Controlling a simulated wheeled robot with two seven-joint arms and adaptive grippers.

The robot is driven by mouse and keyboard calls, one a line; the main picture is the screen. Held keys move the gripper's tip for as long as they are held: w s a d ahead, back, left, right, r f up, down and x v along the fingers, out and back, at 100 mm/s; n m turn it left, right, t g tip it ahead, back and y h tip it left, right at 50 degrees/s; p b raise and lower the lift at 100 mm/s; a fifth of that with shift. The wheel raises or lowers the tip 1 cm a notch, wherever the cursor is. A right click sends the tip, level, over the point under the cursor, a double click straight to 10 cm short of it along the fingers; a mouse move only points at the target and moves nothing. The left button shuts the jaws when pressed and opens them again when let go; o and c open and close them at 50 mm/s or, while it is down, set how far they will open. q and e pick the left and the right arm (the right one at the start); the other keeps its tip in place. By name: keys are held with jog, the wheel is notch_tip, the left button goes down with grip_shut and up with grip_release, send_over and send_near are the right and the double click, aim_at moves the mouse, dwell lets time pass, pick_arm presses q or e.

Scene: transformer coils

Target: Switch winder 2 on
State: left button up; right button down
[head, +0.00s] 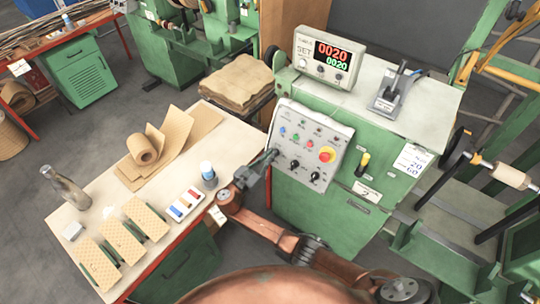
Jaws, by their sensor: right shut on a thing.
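Winder 2 (330,222) is the green machine at centre right, with a "2" on its front label (367,192). Its tilted grey control panel (318,128) carries small coloured buttons, a red and yellow stop button (327,155) and two visible black knobs (294,164). My right gripper (271,157) is at the panel's lower left corner, in line with those knobs. It is shut on a small control there, which its fingers hide. My left gripper is out of view.
A workbench (97,213) left of the winder holds a paper roll (143,148), a bottle (65,188), a blue and white can (208,173) and perforated boards. A yellow-handled tool (362,163) is on the winder's front. A spool (508,175) is at right.

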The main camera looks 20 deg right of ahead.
jog(key=m+g+b, duration=0.1)
jog(key=m+b, duration=0.1)
jog(key=m, duration=0.1)
jog(key=m+g+h+b, duration=0.1)
jog(key=m+g, duration=0.1)
jog(key=m, duration=0.2)
jog(key=m+g+b, duration=0.1)
jog(key=m+b, duration=0.1)
jog(key=m, duration=0.2)
jog(key=shift+s+d+f+g+b, duration=0.1)
jog(key=shift+s+f+g+b, duration=0.15)
jog(key=shift+g+b, duration=0.15)
jog(key=m, duration=0.2)
jog(key=m+g+b, duration=0.1)
jog(key=m, duration=0.2)
jog(key=shift+s+g, duration=0.1)
jog(key=shift+g, duration=0.2)
jog(key=shift+f+m+g+y+b, duration=0.1)
jog(key=shift+m+g+y+b, duration=0.4)
jog(key=shift+m, duration=2)
jog(key=shift+y, duration=0.4)
jog(key=c, duration=2.1)
grip_release()
